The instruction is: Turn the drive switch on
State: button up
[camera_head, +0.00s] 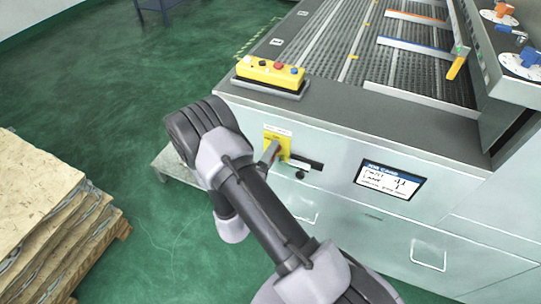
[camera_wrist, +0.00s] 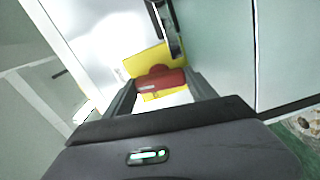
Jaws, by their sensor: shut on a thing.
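The drive switch has a yellow plate (camera_head: 284,144) on the front panel of the grey machine, under its top edge. In the wrist view, the yellow plate (camera_wrist: 143,62) carries a red handle (camera_wrist: 160,78). My gripper (camera_wrist: 162,88) is at the switch, with one finger on each side of the red handle, and is shut on it. In the head view my arm comes up from the bottom and hides most of the gripper and part of the switch. I cannot read the switch's position marks.
A yellow button box (camera_head: 270,72) sits on the machine's top corner. A display screen (camera_head: 390,181) is right of the switch, and a dark slot (camera_head: 306,163) lies just beside it. Stacked boards (camera_head: 40,200) stand at the left. Green floor is clear between.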

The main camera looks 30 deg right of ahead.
jog(key=shift+n, duration=0.8)
jog(key=o, duration=1.4)
jog(key=shift+c, duration=0.2)
jog(key=p+v, duration=0.3)
jog(key=v, duration=1.4)
jog(key=shift+s, duration=0.2)
jog(key=shift+a, duration=0.2)
